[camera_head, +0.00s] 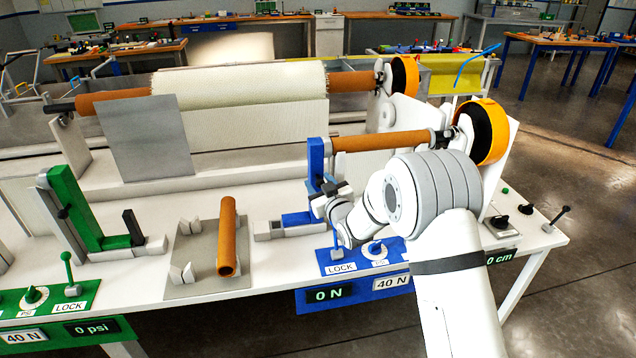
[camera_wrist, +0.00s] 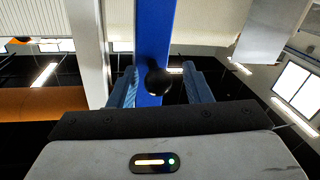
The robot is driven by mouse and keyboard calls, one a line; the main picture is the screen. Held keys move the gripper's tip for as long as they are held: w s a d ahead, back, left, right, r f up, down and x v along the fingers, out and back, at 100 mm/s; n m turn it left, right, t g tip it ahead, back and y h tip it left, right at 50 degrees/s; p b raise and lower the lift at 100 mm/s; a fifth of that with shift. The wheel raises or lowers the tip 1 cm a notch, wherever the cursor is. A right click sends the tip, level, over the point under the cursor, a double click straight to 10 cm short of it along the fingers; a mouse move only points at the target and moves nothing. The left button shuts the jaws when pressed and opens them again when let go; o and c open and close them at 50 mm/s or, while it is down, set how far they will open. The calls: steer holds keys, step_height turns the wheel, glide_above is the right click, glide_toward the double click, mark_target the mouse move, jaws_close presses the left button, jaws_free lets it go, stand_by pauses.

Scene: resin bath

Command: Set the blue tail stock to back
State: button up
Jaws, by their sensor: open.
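The blue tail stock (camera_head: 316,160) stands upright on the white bench, with its blue foot reaching left along a pale rail. A brown tube (camera_head: 385,141) runs from near its top to an orange wheel. My gripper (camera_head: 326,188) is at the tail stock's upright, partly hidden by my arm. In the wrist view, the blue upright (camera_wrist: 154,35) and its round black knob (camera_wrist: 158,82) appear between the fingers of my open gripper (camera_wrist: 161,88). There is a visible gap on each side of the knob. I cannot tell whether a finger touches the upright.
A blue panel (camera_head: 352,262) with a lock lever, dial and "0 N" display is at the bench front. A green tail stock (camera_head: 75,215) stands at left. A loose brown tube (camera_head: 227,235) lies on a grey plate. A large fabric roll (camera_head: 240,85) is behind.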

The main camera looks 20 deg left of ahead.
steer(key=shift+c, duration=0.5)
jaws_close()
steer(key=shift+f, duration=0.15)
